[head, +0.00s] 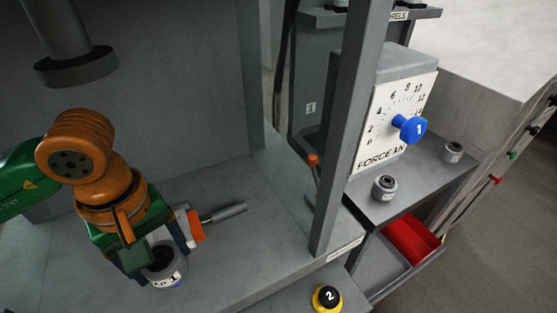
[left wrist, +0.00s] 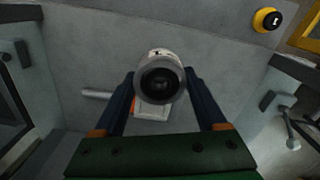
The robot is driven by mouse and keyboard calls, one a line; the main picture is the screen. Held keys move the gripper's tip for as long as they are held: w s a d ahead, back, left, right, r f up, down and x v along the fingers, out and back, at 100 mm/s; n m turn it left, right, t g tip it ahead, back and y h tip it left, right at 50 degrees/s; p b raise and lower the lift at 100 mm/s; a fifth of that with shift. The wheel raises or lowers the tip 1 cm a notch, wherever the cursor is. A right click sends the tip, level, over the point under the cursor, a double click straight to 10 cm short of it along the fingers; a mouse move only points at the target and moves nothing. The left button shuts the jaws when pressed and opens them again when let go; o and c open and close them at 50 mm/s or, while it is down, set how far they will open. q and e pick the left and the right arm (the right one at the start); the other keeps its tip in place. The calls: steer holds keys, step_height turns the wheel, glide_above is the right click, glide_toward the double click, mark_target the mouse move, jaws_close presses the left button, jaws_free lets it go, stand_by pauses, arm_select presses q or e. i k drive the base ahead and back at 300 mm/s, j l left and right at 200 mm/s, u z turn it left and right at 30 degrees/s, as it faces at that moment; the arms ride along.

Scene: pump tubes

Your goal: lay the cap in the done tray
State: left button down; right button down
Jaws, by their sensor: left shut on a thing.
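My left gripper (head: 160,258) is shut on a grey cap (head: 166,278) with dark lettering and a dark round opening. The cap's open end faces up. In the left wrist view the same cap (left wrist: 160,58) sits between the two blue fingers of the gripper (left wrist: 159,85). Whether it touches the grey surface below cannot be told. A red tray (head: 410,241) sits in a low grey compartment at the right; no label on it can be read. My right gripper is not in view.
A white and orange clamp with a grey handle (head: 224,212) stands close right of the gripper. A dark round ram (head: 75,67) hangs above. A grey upright post (head: 350,130) stands between the gripper and the red tray. Two grey pieces (head: 384,190) (head: 452,153) stand on the right shelf.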

mark_target(374, 273)
steer(key=l+u, duration=0.1)
steer(key=l, duration=0.4)
steer(key=l+u, duration=0.15)
steer(key=l, duration=0.35)
steer(key=k+l+u, duration=0.1)
steer(key=l, duration=0.4)
steer(key=l+u, duration=0.1)
steer(key=l, duration=0.4)
steer(key=k+l+u, duration=0.15)
steer(key=l, duration=0.3)
